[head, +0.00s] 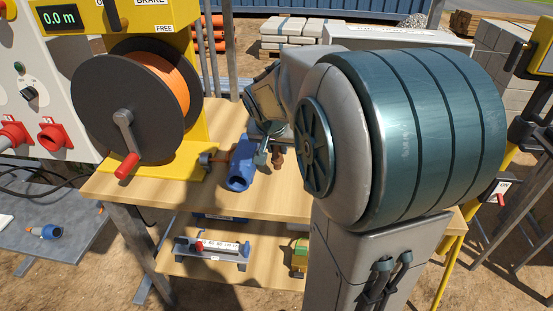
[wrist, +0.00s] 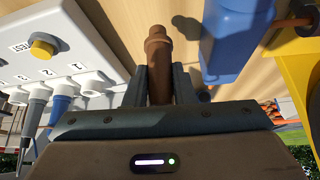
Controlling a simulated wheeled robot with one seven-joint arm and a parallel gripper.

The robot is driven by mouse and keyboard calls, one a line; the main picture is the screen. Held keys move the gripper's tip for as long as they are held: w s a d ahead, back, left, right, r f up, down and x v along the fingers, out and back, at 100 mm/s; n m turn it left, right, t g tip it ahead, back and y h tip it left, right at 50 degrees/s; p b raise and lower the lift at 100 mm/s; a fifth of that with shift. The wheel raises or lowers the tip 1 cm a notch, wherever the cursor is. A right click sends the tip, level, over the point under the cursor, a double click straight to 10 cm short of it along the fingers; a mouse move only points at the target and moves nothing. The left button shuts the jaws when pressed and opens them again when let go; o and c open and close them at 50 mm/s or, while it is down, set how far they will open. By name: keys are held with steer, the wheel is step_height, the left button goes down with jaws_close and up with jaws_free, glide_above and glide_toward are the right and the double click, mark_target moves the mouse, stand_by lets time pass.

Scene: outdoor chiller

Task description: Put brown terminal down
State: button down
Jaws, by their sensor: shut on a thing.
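The brown terminal (wrist: 158,48) is a small stepped cylinder standing between my gripper's two dark fingers in the wrist view. My gripper (wrist: 159,82) is shut on it. In the head view, my gripper (head: 265,152) is over the wooden tabletop (head: 225,122), and a small part of the brown terminal (head: 278,157) shows beside it. The blue connector (head: 241,162) lies just left of my gripper; it also shows in the wrist view (wrist: 235,40). My arm hides much of the table's right side. I cannot tell whether the terminal touches the tabletop.
A yellow stand (head: 185,182) with a cable reel (head: 135,100) occupies the table's left. A white test box (wrist: 60,50) with plugs is close left in the wrist view. A lower shelf holds a grey device (head: 211,252). Bare wood shows at the table's front edge.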

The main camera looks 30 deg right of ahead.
mark_target(275, 157)
steer(key=shift+a+f, duration=0.1)
steer(key=shift+f, duration=1.95)
steer(key=shift+f+b, duration=0.2)
steer(key=shift+b, duration=0.25)
steer(key=c, duration=1.2)
jaws_free()
steer(key=shift+r, duration=0.1)
